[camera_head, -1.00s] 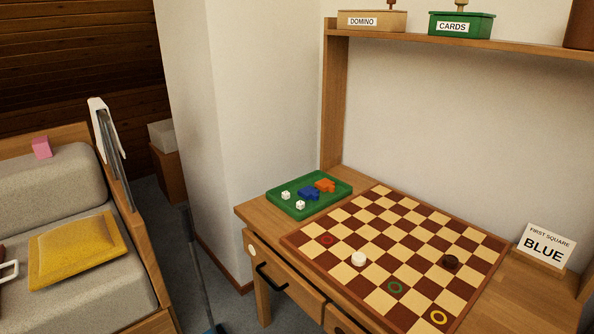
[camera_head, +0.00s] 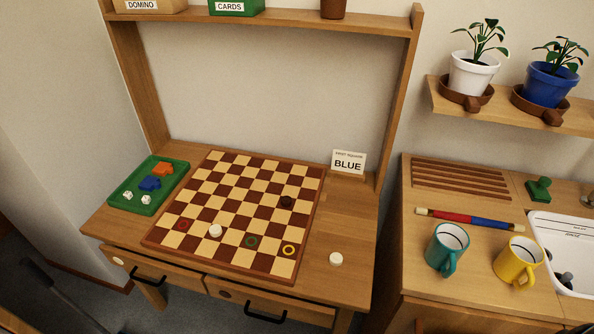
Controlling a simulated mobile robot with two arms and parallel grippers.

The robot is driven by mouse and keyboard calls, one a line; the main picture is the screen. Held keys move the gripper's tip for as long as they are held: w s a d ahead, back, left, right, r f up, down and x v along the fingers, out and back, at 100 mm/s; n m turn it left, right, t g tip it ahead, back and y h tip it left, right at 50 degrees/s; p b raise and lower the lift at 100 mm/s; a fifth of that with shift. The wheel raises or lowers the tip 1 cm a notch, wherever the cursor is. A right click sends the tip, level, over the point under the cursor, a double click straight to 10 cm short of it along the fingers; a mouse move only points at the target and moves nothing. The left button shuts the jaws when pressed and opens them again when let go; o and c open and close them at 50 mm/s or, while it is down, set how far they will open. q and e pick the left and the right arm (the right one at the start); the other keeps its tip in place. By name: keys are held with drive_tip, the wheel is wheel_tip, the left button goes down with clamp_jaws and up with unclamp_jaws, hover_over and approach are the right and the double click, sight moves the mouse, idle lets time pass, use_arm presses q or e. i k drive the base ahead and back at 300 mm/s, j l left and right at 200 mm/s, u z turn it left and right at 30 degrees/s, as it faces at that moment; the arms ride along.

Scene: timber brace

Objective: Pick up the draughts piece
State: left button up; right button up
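A white draughts piece (camera_head: 215,231) stands on the checkered board (camera_head: 312,196) near its front edge. A second white piece (camera_head: 336,259) lies on the bare desk top to the right of the board. A dark piece (camera_head: 287,202) sits on the board towards its right side. Neither of my grippers shows in the head view.
A green tray (camera_head: 177,183) with dice and coloured figures stands left of the board. A sign reading "FIRST SQUARE BLUE" (camera_head: 348,162) stands behind right. A teal mug (camera_head: 447,249) and yellow mug (camera_head: 519,262) stand on the right counter. The desk's right part (camera_head: 350,215) is mostly clear.

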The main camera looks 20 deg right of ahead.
sight(336, 259)
drive_tip(key=z, duration=0.9)
drive_tip(key=k+l+z, duration=0.15)
drive_tip(key=k+l, duration=0.6)
drive_tip(key=k, duration=0.05)
